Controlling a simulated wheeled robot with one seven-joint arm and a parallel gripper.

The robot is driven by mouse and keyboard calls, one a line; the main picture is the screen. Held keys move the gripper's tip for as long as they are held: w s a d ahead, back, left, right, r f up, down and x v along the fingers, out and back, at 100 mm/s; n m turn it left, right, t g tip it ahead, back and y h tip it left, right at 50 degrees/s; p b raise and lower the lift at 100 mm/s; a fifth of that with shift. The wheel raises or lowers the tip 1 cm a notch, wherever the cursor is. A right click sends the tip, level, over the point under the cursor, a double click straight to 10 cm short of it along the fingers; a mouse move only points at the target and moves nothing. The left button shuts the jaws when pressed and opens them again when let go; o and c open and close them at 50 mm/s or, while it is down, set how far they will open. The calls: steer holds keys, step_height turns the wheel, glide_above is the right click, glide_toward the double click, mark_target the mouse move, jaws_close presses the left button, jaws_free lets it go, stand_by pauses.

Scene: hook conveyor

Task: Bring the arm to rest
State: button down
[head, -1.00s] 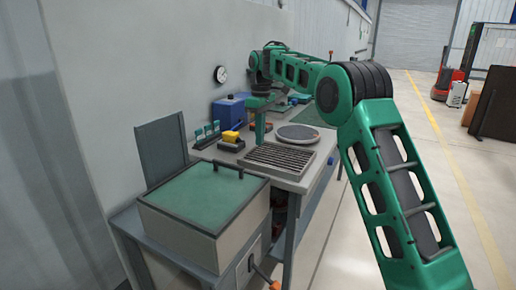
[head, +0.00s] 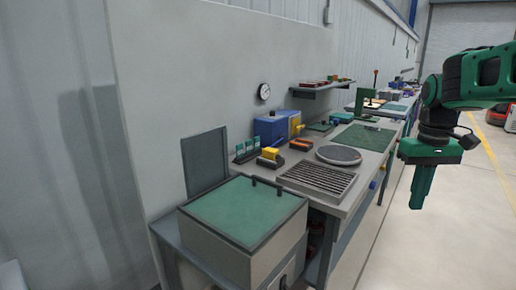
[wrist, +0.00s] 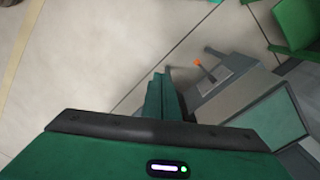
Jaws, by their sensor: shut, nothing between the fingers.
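My green gripper (head: 418,200) hangs at the right in the head view, fingers pointing down, over the open floor beside the bench. Its fingers are together and nothing shows between them. In the wrist view the closed fingers (wrist: 161,95) point over grey floor, with the green-topped box and its orange-tipped lever to their right. My arm comes in from the right edge of the head view.
A grey box with a green top (head: 245,212) stands at the near end of the workbench. The bench holds a slatted rack (head: 318,180), a round grey plate (head: 338,155), a blue box (head: 271,130) and a green mat (head: 364,138). The floor (head: 405,255) at right is clear.

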steer(key=s+d+f+m, duration=0.1)
steer(key=s+f+m, duration=0.2)
steer(key=s, duration=0.9)
steer(key=s+d+f+m, duration=0.1)
steer(key=s+f+m, duration=0.2)
steer(key=s+f, duration=0.4)
steer(key=s, duration=0.5)
steer(key=shift+s+f, duration=0.25)
steer(key=shift+f, duration=0.05)
steer(key=shift+d, duration=0.1)
steer(key=shift+w+f, duration=0.25)
steer(key=shift+w, duration=0.4)
